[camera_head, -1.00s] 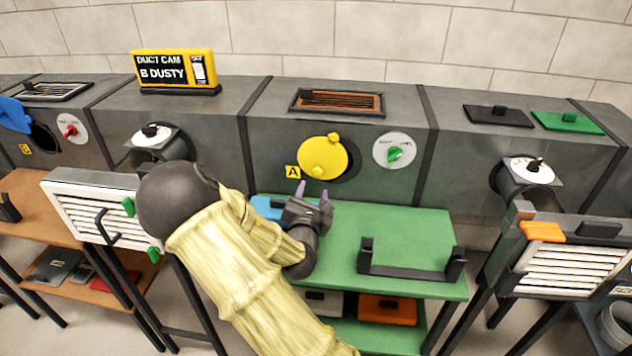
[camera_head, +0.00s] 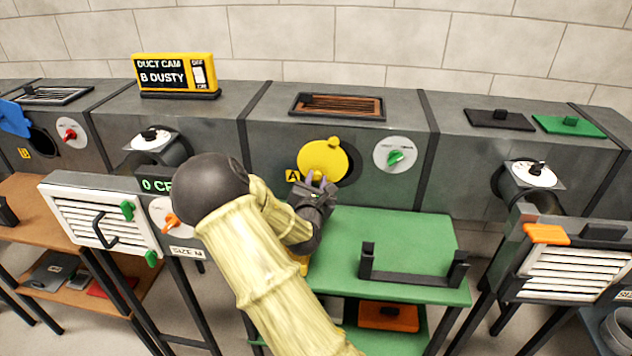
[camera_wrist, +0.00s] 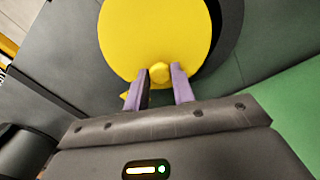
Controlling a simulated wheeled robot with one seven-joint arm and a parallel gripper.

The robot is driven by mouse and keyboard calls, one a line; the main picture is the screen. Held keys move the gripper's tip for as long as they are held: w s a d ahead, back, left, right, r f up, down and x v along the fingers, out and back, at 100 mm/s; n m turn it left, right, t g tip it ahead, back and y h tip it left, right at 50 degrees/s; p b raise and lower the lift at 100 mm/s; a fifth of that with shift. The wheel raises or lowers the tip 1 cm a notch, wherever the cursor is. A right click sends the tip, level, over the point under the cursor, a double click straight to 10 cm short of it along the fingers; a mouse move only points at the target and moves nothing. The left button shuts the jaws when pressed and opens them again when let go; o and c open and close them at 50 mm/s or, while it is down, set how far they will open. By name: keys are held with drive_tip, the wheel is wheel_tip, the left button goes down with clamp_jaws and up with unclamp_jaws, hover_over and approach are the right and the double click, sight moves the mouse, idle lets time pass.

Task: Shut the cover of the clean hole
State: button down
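The yellow round cover (camera_head: 322,160) hangs on the duct front next to the yellow A label (camera_head: 293,176). It overlaps most of hole A; a dark crescent of the hole (camera_head: 354,167) shows at its right. The cover also fills the top of the wrist view (camera_wrist: 155,35), with its small yellow knob (camera_wrist: 160,72) low on it. My gripper (camera_head: 320,180) is at the cover's lower edge. In the wrist view its purple fingers (camera_wrist: 160,82) are apart, one on each side of the knob, with small gaps. The duct display (camera_head: 175,74) reads "B DUSTY".
Hole B (camera_head: 42,143) at the far left stands open beside a blue cover (camera_head: 13,118). A green-knob dial (camera_head: 395,155) is right of hole A. A green table (camera_head: 400,230) with a black rack (camera_head: 412,275) stands below.

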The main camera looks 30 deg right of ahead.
sight(334, 175)
drive_tip(key=shift+s+d+f+n+p, duration=0.2)
drive_tip(key=shift+s+d+n+p, duration=0.4)
drive_tip(key=shift+d+n+p, duration=0.45)
drive_tip(key=shift+s+d+f+n+p, duration=0.2)
drive_tip(key=shift+s+d+n+p, duration=0.55)
drive_tip(key=shift+n, duration=0.5)
drive_tip(key=shift+w, duration=0.15)
drive_tip(key=c, duration=1.2)
unclamp_jaws()
drive_tip(key=shift+a, duration=0.1)
drive_tip(key=p+v, duration=1.2)
drive_tip(key=v, duration=0.5)
drive_tip(key=shift+a+p, duration=0.15)
drive_tip(key=shift+p, duration=0.2)
